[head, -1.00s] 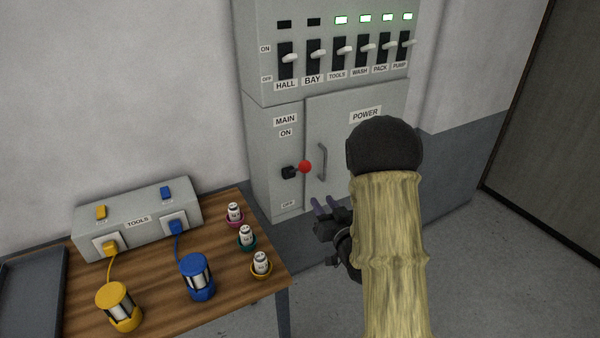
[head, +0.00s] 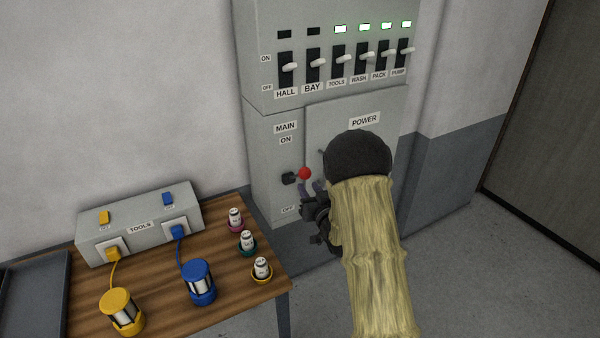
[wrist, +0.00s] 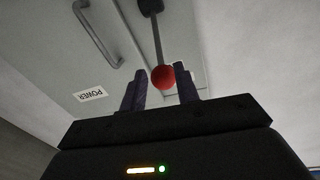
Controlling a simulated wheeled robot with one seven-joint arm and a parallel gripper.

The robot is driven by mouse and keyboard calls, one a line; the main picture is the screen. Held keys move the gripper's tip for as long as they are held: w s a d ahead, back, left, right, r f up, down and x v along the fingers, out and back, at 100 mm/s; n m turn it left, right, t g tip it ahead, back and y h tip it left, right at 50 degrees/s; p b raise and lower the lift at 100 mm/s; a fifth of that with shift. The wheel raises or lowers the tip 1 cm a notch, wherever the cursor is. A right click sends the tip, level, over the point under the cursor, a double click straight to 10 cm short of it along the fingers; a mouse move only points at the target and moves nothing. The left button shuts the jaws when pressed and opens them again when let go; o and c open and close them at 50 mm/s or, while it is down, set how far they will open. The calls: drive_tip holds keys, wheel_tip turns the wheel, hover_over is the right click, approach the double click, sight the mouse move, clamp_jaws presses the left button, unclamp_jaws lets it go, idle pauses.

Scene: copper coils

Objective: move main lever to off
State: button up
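The main lever is a dark rod with a red ball (head: 305,173), on the lower left of the grey power cabinet. It sticks out about midway between the ON label (head: 286,140) and the OFF label (head: 288,210). My gripper (head: 312,190) is just below and right of the ball. In the wrist view the red ball (wrist: 163,77) shows between the two fingertips (wrist: 160,85) of my gripper, with a gap on each side. The gripper is open and holds nothing. How far the ball is from the fingers in depth is hard to tell.
The POWER door (head: 364,120) with its handle (wrist: 97,33) is right of the lever, partly hidden by my arm. A row of switches (head: 345,65) is above. A wooden table (head: 160,300) with lanterns and small canisters stands at left.

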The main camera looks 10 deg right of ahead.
sight(300, 174)
drive_tip(key=w, duration=0.2)
drive_tip(key=w+a+p, duration=0.1)
drive_tip(key=w, duration=0.5)
drive_tip(key=shift+a+p, duration=0.25)
drive_tip(key=shift+p, duration=0.05)
drive_tip(key=shift+s, duration=0.1)
drive_tip(key=shift+c, duration=0.4)
clamp_jaws()
